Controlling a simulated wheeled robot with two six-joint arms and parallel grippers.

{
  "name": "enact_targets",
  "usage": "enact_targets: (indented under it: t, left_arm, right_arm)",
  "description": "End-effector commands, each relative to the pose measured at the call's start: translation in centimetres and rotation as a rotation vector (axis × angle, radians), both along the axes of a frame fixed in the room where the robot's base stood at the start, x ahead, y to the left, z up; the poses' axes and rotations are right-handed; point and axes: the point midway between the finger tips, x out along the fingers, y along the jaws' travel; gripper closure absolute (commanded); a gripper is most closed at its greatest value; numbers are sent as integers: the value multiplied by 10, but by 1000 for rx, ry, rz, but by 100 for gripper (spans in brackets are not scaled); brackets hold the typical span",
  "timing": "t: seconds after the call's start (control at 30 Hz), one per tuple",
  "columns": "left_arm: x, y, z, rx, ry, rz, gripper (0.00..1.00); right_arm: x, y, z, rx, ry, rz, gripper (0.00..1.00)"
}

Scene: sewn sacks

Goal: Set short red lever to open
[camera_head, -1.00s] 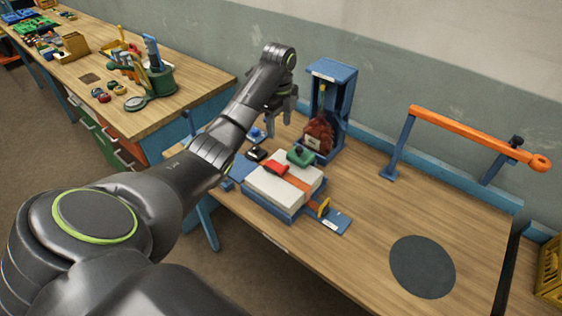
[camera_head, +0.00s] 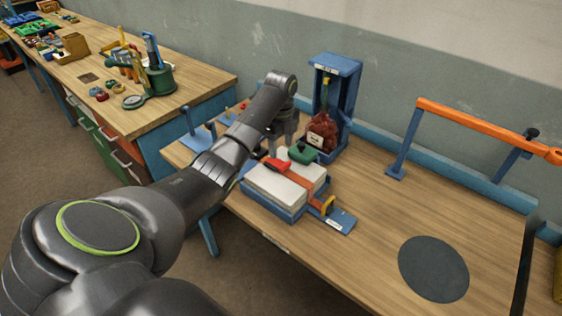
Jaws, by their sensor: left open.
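The short red lever (camera_head: 278,165) lies on top of a white padded block (camera_head: 278,189), beside an orange-red strap that runs across the block. A dark green knob-like part (camera_head: 303,154) sits just behind it to the right. The block rests in a blue frame (camera_head: 271,207) with a small yellow lever (camera_head: 327,205) and a labelled blue plate at its front right. My left gripper (camera_head: 277,147) is open and points down just behind the red lever. Its fingertips are partly hidden, and I cannot tell whether they touch anything. My right gripper is not in view.
A blue upright stand (camera_head: 336,90) with a dark red sack (camera_head: 322,132) stands close right of my gripper. An orange bar (camera_head: 480,128) on blue posts is at the back right. A dark round mat (camera_head: 433,269) lies front right. The table between is clear.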

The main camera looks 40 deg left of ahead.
Motion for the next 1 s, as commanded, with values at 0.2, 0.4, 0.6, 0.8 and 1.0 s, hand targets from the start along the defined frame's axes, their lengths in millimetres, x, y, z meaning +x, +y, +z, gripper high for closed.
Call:
enact_targets:
  t: [0.2, 0.4, 0.6, 0.8, 1.0]
  left_arm:
    - [-1, 0, -38, -1, 4, 1, 45]
    - [0, 0, -56, 1, 1, 0, 45]
    - [0, 0, -60, 1, -1, -1, 45]
    - [0, 0, -60, 1, -1, -1, 55]
    - [0, 0, -60, 1, 0, 0, 81]
  right_arm:
    - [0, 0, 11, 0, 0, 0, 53]
    - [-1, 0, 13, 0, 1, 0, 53]
    - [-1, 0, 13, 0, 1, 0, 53]
    - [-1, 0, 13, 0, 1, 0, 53]
    - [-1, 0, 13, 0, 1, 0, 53]
